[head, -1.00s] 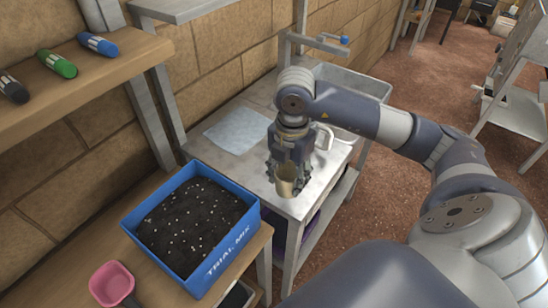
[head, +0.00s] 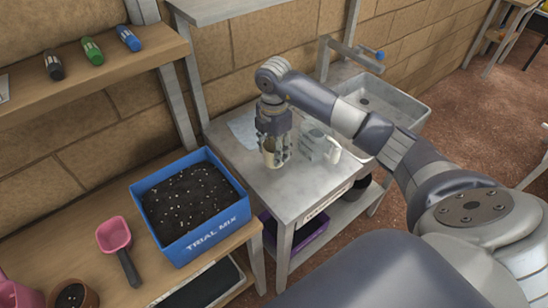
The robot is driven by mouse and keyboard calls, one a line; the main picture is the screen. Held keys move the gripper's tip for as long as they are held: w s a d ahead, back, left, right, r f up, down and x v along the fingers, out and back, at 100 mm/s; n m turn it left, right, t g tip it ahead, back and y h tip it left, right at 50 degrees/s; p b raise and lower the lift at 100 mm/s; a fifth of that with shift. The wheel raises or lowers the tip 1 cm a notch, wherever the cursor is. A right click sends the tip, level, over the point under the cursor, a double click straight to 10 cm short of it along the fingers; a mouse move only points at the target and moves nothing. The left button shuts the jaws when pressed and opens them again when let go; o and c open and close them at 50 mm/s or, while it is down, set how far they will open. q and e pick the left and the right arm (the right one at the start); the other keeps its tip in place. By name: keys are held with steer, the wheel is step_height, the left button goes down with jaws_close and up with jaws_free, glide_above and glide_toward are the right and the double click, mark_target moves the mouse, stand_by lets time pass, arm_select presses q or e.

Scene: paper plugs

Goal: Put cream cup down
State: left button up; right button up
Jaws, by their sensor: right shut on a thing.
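The cream cup (head: 270,156) is held in my right gripper (head: 274,150) over the left part of the grey metal bench (head: 285,192). The cup looks roughly upright. The gripper's fingers cover parts of its sides, and I cannot tell whether its base touches the bench top. My left gripper does not show in the head view.
A clear jug (head: 318,146) with a pale handle stands right of the gripper, near a metal sink (head: 412,108). A cloth or sheet (head: 240,128) lies at the back left. A blue soil box (head: 165,242) and pink scoop (head: 114,236) sit on the wooden bench.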

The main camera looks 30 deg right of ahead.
step_height(320, 180, down, 4)
steer(key=shift+s+r+p, duration=0.15)
steer(key=shift+r+p, duration=0.05)
steer(key=shift+p, duration=0.25)
steer(key=shift+f, duration=0.3)
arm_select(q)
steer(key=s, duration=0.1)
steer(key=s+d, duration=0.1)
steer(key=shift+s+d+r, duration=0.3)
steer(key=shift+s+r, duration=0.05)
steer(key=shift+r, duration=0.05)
arm_select(e)
steer(key=shift+d, duration=0.1)
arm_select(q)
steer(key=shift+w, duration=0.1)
arm_select(e)
steer(key=shift+f, duration=0.1)
steer(key=o, duration=1.1)
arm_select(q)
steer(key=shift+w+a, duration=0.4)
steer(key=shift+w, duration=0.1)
arm_select(e)
steer(key=shift+o, duration=0.2)
